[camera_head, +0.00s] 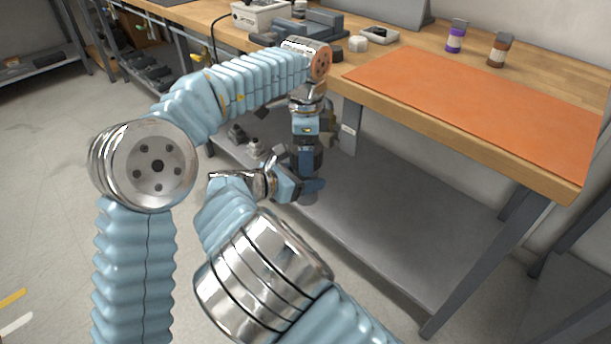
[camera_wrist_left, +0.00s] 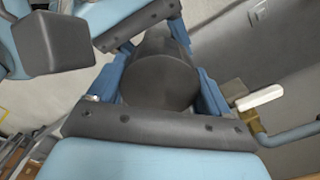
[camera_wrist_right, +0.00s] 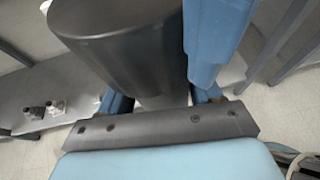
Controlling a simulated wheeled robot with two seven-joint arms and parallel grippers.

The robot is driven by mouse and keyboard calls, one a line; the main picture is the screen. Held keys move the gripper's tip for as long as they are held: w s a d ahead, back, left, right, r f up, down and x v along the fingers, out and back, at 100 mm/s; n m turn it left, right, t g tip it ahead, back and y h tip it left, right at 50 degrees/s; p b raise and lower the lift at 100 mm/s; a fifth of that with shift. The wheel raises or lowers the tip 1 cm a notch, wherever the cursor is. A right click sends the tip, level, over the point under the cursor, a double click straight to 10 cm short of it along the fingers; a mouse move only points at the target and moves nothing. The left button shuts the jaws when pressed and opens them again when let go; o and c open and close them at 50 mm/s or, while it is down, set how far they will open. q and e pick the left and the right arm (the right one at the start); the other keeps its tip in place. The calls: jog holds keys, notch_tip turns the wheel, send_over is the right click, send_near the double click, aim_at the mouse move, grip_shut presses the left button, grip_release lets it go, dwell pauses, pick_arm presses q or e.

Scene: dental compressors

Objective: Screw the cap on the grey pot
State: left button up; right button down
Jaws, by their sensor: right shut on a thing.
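My left gripper (camera_head: 305,150) points down from above, with its fingers on either side of a dark round cap (camera_wrist_left: 160,85). I cannot tell whether they press on it. The dark grey pot (camera_wrist_right: 120,40) is below and close up in the right wrist view; I cannot tell whether the cap touches it. My right gripper (camera_head: 305,187) comes in from the side, shut on the pot. A blue finger of my left gripper (camera_wrist_right: 215,40) shows beside the pot. In the head view my grippers mostly hide the pot and cap.
Both grippers are in front of the wooden workbench (camera_head: 470,68), above its grey lower shelf (camera_head: 370,215). An orange mat (camera_head: 480,100) covers its right part. A purple bottle (camera_head: 456,37) and a brown bottle (camera_head: 499,50) stand at the back. Small fittings (camera_head: 255,147) lie on the shelf.

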pick_arm(q)
jog(key=o, duration=0.3)
jog(key=shift+r, duration=2.25)
jog(key=shift+c, duration=0.2)
